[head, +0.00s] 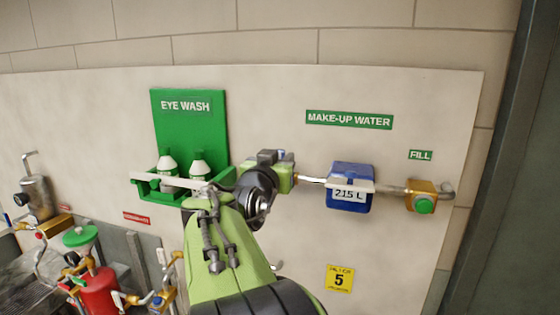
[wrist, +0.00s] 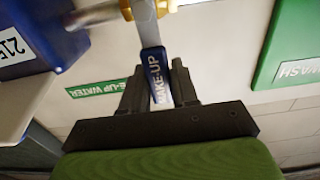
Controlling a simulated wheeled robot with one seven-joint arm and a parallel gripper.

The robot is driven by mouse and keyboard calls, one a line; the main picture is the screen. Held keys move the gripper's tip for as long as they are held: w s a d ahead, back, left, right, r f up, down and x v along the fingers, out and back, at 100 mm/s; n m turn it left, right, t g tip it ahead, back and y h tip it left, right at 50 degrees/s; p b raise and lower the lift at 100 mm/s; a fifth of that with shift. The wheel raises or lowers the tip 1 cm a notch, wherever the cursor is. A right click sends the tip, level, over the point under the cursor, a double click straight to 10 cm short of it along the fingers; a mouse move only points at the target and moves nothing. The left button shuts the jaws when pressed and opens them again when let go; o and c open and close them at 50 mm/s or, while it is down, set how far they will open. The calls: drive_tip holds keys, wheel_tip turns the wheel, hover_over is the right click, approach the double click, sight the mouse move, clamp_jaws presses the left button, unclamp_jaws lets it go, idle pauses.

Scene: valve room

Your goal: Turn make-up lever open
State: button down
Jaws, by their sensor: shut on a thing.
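The make-up lever (wrist: 153,65) shows in the wrist view as a flat handle with a blue sleeve marked MAKE-UP. It runs from a brass valve body (wrist: 143,12) on the pipe down between my fingers. My gripper (wrist: 158,88) is shut on the lever, with one dark finger on each side of the sleeve. In the head view my gripper (head: 270,158) is at the left end of the make-up pipe, left of the blue meter (head: 350,172). There my arm and gripper hide most of the lever and valve.
The meter reads 215 L under the MAKE-UP WATER sign (head: 348,119). A brass fill valve with a green button (head: 424,204) is at the right. A green eye wash station (head: 187,108) with two bottles is close on the left. Pipes and a red vessel (head: 98,292) stand lower left.

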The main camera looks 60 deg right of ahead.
drive_tip(key=shift+w, duration=0.15)
drive_tip(key=w+a+f+n, duration=0.1)
drive_tip(key=w+f+n, duration=0.5)
drive_tip(key=n, duration=1.2)
drive_tip(key=shift+f, duration=0.4)
idle(0.3)
drive_tip(key=c, duration=0.9)
unclamp_jaws()
drive_tip(key=shift+w, duration=0.1)
drive_tip(key=shift+c, duration=0.2)
